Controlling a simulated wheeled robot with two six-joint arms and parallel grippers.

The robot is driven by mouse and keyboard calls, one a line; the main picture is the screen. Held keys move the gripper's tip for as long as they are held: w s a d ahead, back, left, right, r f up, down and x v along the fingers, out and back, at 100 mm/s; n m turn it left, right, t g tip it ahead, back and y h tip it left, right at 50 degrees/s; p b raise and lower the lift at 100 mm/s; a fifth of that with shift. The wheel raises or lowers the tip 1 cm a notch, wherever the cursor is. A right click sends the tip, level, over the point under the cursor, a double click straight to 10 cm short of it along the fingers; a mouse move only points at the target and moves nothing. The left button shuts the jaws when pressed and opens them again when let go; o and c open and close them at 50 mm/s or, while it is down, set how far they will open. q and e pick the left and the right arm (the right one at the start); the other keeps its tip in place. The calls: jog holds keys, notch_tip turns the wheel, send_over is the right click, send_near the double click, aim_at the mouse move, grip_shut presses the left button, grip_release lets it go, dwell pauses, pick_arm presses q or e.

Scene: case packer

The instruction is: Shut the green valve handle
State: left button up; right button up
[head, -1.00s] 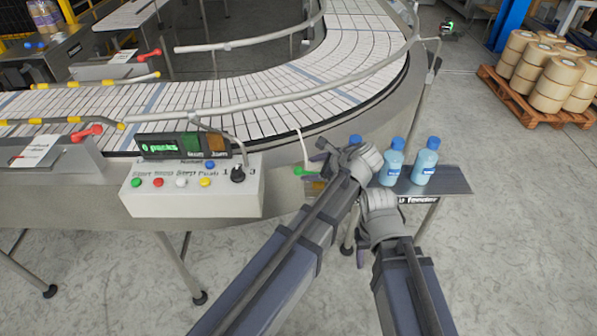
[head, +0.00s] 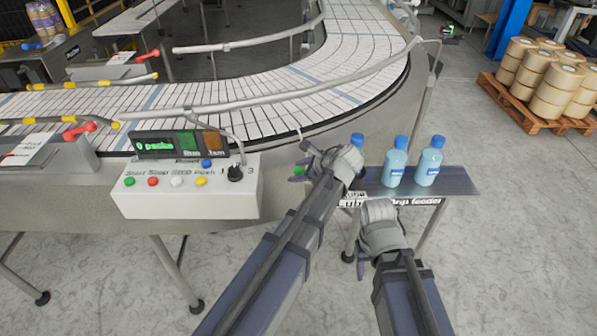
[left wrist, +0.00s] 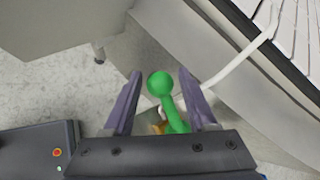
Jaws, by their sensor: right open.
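The green valve handle (head: 298,170) shows as a small bit of green beside my left gripper in the head view; the rest is hidden behind the gripper. In the left wrist view the handle (left wrist: 167,98) has a round knob and a stem, and stands between the two fingers of my left gripper (left wrist: 160,76). These fingers are apart, with a visible gap on the knob's right side. My left gripper (head: 310,153) is over the conveyor's near side in the head view. My right gripper (head: 366,258) is lower and to the right, open, its fingers mostly hidden.
A control box (head: 187,188) with coloured buttons is left of my left gripper. Blue bottles (head: 396,165) stand on a small shelf (head: 455,181) to the right. The curved conveyor (head: 345,75) lies behind. A pale hose (left wrist: 240,62) runs near the handle.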

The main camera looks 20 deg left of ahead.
pick_arm(q)
grip_shut()
dwell(1.1)
